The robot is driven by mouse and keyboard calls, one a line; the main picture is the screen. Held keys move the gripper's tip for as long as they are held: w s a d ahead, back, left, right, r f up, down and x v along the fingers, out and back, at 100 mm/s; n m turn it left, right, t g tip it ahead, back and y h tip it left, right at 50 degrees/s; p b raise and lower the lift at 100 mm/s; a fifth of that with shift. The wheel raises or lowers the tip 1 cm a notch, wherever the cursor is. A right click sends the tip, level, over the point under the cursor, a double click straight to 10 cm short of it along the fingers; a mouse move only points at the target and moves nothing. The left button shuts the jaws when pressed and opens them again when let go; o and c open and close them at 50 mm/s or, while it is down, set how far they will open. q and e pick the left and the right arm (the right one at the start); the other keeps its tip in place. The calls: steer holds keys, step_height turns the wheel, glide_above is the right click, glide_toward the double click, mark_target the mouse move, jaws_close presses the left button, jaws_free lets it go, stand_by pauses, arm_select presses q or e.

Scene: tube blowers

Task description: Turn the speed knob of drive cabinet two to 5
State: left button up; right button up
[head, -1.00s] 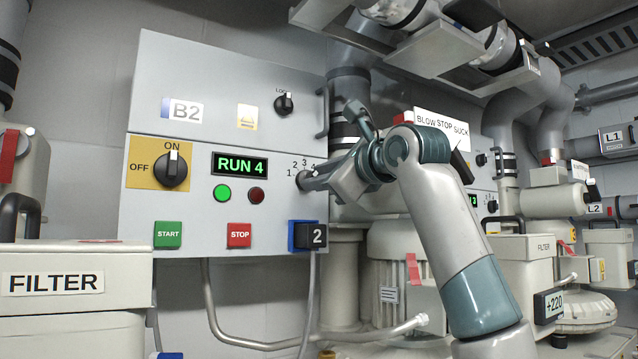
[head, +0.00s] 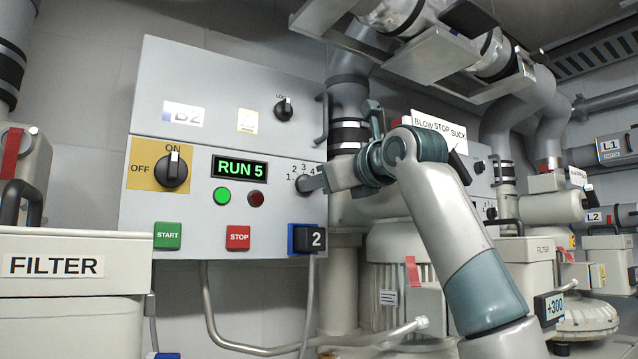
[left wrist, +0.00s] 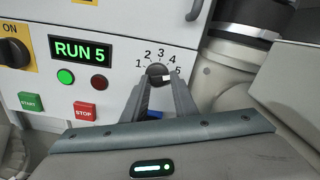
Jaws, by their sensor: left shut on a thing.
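Drive cabinet two (head: 200,225) is the grey box with a "2" plate (head: 317,238) at its lower right corner. Its display (head: 240,169) reads RUN 5 in green, also in the left wrist view (left wrist: 82,51). The dark round speed knob (left wrist: 157,70) sits below an arc of numbers 1 to 5, and its light mark faces the 5. My left gripper (left wrist: 158,82) is shut on the knob, one finger on each side. In the head view the gripper (head: 316,183) hides part of the knob and the 5. My right gripper is not in view.
An ON/OFF switch (head: 173,170) points to ON. The green lamp (head: 222,196) is lit, above START (head: 167,236) and STOP (head: 238,237) buttons. A filter housing (head: 75,245) stands at left. Pipes and a motor crowd the right. A gauge (head: 553,307) reads +300.

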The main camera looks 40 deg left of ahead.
arm_select(q)
steer(key=shift+f, duration=0.2)
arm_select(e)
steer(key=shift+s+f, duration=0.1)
arm_select(q)
steer(key=o, duration=1)
steer(key=shift+o, duration=0.2)
steer(key=shift+r, duration=0.1)
steer(key=shift+d, duration=0.15)
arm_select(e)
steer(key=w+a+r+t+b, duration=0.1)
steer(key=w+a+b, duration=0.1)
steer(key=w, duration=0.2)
arm_select(q)
steer(key=b+v, duration=0.2)
steer(key=v, duration=1.5)
steer(key=shift+b, duration=0.3)
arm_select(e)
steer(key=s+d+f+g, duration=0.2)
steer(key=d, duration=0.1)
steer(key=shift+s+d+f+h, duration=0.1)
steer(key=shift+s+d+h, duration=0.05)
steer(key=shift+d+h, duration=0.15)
arm_select(q)
steer(key=shift+d+r, duration=0.1)
